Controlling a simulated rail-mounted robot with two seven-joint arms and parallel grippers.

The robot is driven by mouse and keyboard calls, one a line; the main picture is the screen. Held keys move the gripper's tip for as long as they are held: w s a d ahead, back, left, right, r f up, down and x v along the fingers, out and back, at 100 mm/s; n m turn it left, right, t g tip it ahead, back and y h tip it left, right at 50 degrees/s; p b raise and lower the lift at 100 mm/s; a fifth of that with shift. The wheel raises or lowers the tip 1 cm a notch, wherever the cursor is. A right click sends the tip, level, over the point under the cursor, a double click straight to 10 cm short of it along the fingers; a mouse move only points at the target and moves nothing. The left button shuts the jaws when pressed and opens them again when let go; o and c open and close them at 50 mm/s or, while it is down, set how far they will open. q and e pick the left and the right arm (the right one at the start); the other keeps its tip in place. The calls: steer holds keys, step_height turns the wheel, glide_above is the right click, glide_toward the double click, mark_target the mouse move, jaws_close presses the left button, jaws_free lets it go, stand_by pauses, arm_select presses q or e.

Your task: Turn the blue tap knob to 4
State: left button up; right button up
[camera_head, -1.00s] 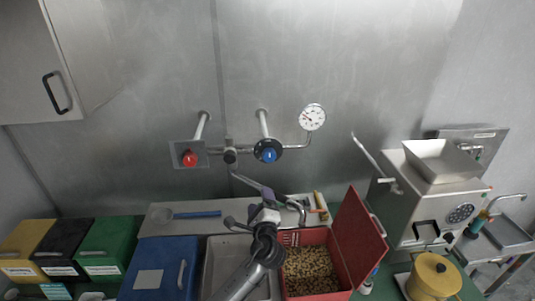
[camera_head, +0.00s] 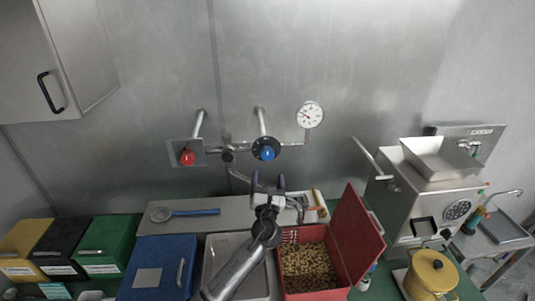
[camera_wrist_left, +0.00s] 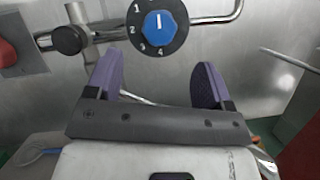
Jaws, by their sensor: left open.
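The blue tap knob (camera_head: 267,154) sits on a round black dial on the wall pipework, left of a gauge. In the left wrist view the knob (camera_wrist_left: 158,27) has a white mark pointing up, and the dial shows numbers 1 to 4 running down its left side to the bottom. My left gripper (camera_head: 268,180) is below the knob, apart from it. Its two purple fingers (camera_wrist_left: 156,85) are spread with nothing between them, pointing toward the wall under the dial. My right gripper is in neither view.
A red tap knob (camera_head: 187,157) is left of the blue one. A pressure gauge (camera_head: 309,115) hangs at the right. A tap spout runs below the pipes. Below stand a sink (camera_head: 212,262), a red bin with an open lid (camera_head: 357,240) and a grinder (camera_head: 432,200).

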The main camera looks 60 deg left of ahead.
mark_target(268, 156)
arm_select(q)
steer(key=x, duration=0.8)
steer(key=shift+w+p, duration=0.1)
steer(key=shift+p, duration=0.25)
steer(key=shift+w+a+r, duration=0.25)
steer(key=shift+w+a, duration=0.05)
steer(key=shift+a, duration=0.25)
steer(key=shift+c, duration=0.2)
